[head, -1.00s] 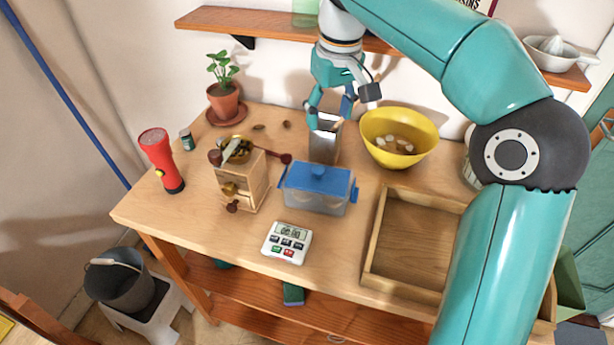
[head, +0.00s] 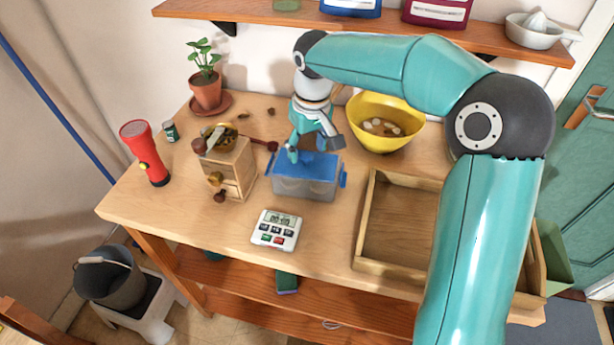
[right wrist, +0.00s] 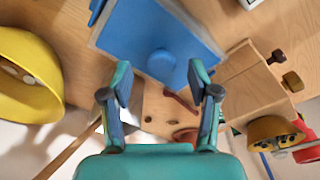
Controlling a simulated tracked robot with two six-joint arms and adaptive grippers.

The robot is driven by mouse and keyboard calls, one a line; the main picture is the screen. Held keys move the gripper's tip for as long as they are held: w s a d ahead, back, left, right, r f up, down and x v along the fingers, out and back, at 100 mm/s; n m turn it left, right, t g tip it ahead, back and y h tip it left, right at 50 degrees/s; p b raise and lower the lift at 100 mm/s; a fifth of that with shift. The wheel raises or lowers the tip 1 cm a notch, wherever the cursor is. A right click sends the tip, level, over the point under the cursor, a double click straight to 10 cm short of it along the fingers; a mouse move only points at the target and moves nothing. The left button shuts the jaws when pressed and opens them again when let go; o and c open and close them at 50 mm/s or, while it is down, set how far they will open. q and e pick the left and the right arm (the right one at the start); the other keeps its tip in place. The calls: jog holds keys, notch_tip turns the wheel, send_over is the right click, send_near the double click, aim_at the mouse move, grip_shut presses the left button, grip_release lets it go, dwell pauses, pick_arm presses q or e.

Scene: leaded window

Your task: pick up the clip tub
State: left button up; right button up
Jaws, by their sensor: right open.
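The clip tub (head: 304,188) is a clear box with a blue lid and blue side clips, upright on the workbench. In the right wrist view its blue lid (right wrist: 140,32) with a round knob lies just beyond the fingertips. My right gripper (head: 308,150) is over the back part of the lid, pointing down. In the right wrist view its two fingers (right wrist: 160,88) stand apart with nothing between them. I cannot tell whether they touch the lid. The gripper hides part of the lid in the head view. My left gripper is not in view.
A wooden grinder (head: 229,168) stands close left of the tub. A yellow bowl (head: 383,130) is behind right, an empty wooden tray (head: 402,222) to the right. A white timer (head: 277,230) lies in front. A red flashlight (head: 145,153) and potted plant (head: 206,92) are farther left.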

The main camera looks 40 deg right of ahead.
jog(key=shift+w+f, duration=0.2)
jog(key=shift+f, duration=1.15)
jog(key=shift+a, duration=0.1)
grip_shut()
